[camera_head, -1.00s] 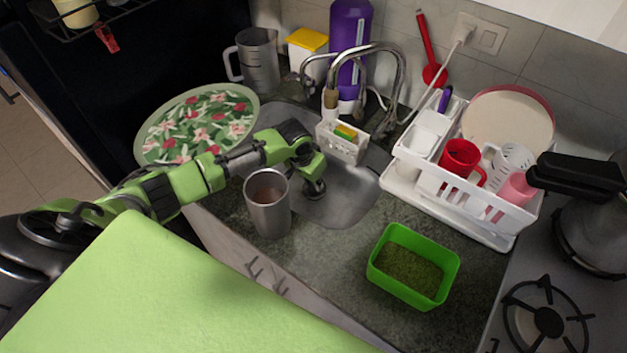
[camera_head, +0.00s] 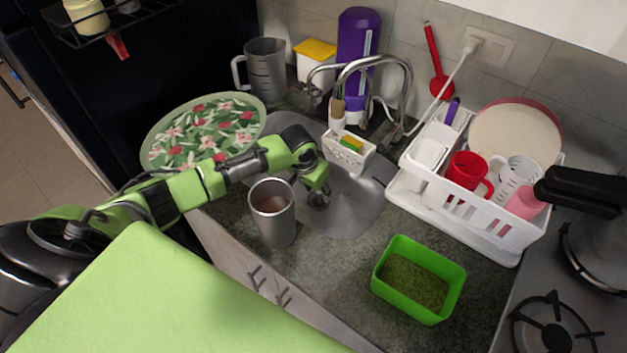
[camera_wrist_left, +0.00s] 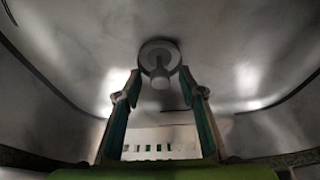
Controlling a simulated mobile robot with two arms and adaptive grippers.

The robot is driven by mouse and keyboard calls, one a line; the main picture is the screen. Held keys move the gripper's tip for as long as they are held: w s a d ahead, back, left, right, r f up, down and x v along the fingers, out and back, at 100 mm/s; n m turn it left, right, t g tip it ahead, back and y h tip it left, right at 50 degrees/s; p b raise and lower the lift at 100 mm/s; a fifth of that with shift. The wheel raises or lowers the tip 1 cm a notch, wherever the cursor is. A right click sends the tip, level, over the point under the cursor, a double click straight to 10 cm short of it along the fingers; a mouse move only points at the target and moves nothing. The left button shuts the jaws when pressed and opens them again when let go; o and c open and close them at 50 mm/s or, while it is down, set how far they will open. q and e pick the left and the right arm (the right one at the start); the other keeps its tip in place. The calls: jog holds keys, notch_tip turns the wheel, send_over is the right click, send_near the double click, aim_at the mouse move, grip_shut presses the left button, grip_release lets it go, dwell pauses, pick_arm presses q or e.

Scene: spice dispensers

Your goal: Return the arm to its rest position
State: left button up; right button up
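My left arm (camera_head: 190,185) comes in from the left, with its elbow bent, and passes behind the steel cup. My left gripper (camera_head: 317,188) hangs down over the sink basin (camera_head: 350,215). In the left wrist view, the gripper (camera_wrist_left: 160,92) has its two fingers apart with nothing held between them. The round drain (camera_wrist_left: 160,58) shows beyond the fingertips. My right gripper is in neither view.
A steel cup (camera_head: 272,215) stands close in front of the arm, and a flowered plate (camera_head: 205,135) lies behind it. A green container (camera_head: 420,280) with dried herb, a dish rack (camera_head: 475,205), a sponge caddy (camera_head: 347,158) and the faucet (camera_head: 405,85) surround the sink.

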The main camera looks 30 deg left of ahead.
pick_arm(q)
jog(key=v, duration=0.9)
jog(key=shift+r, duration=0.35)
